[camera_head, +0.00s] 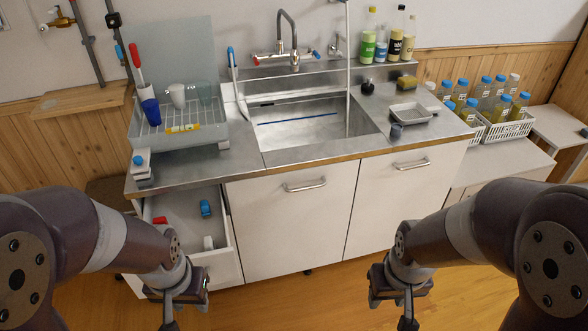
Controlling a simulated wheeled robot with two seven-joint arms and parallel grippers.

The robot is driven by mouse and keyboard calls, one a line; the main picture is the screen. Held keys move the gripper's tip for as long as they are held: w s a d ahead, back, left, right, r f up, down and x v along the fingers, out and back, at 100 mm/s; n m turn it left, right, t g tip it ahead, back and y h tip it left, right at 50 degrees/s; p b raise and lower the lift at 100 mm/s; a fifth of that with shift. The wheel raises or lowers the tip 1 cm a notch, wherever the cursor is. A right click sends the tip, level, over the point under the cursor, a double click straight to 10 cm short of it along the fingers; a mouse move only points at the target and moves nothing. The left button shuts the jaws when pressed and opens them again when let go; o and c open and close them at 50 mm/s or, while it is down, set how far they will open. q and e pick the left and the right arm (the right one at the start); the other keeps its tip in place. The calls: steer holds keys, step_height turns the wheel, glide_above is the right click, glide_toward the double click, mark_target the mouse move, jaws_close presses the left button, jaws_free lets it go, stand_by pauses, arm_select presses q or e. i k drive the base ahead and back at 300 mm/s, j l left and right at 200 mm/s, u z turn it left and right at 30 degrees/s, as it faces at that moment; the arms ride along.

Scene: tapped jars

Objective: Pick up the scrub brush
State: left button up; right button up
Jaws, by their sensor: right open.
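No single object is plainly the scrub brush. A blue-tipped, long-handled tool (231,60) stands at the sink's left back corner. A red-handled tool (136,56) stands in the dish rack at the left. A small white and blue item (141,166) sits on the counter's left front edge, too small to identify. My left gripper (172,314) is low in front of the open drawer, its jaw opening unclear. My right gripper (406,318) is open, low in front of the cabinet doors. Both are well apart from these tools.
The steel sink (262,143) has a tall faucet (288,40). The dish rack (215,133) holds cups. The open drawer (233,262) holds small red, blue and white items. Bottles stand behind the sink; white baskets (507,130) of blue-capped bottles stand right. The counter's left front is mostly clear.

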mark_target(208, 244)
steer(key=i+l+u, duration=0.2)
steer(key=u, duration=0.2)
steer(key=i+l+u, duration=0.55)
steer(key=l+u, duration=0.2)
steer(key=i+l, duration=0.15)
steer(key=l, duration=0.2)
steer(key=i+l, duration=0.2)
steer(key=l, duration=0.15)
